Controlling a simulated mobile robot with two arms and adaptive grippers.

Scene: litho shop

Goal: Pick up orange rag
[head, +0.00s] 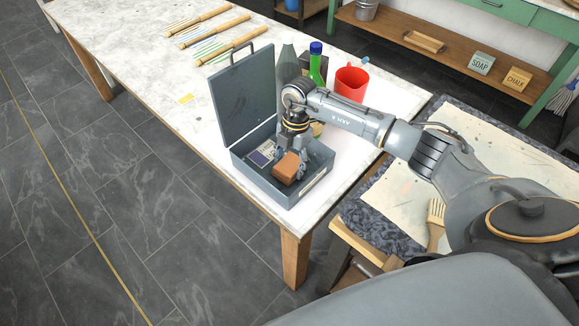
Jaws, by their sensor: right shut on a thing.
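The orange rag (286,168) shows as a small orange-brown, block-like bundle at the front of an open grey metal box (272,190). My right gripper (296,158) points down into the box and is shut on the rag. The fingers hide part of it, and I cannot tell whether it touches the box floor. The box lid (243,95) stands upright at the back left. My left gripper is not in view.
Behind the box stand a grey bottle (287,65), a green bottle (316,68) and a red jug (351,83). A stone slab (412,195) with a wide brush (436,222) lies right.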

